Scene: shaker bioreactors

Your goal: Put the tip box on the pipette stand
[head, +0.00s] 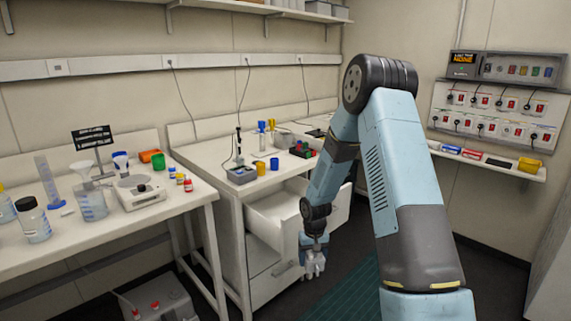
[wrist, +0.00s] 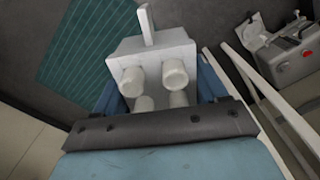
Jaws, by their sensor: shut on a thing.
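My gripper (head: 313,258) hangs low in front of the open drawer of the middle bench. It is shut on a pale grey block with stubby round pegs (head: 316,270). In the wrist view the block (wrist: 150,52) sits between the blue fingers, with a thin upright tab on its far side. I cannot tell for certain whether this block is the tip box. On the middle bench a grey-blue base (head: 241,175) carries a dark, thin upright piece; it looks like the pipette stand, but it is small in view.
The pulled-out white drawer (head: 285,212) juts out beside my arm. The left bench holds a funnel, beaker and scale (head: 140,192). A green mat (head: 345,293) lies on the floor.

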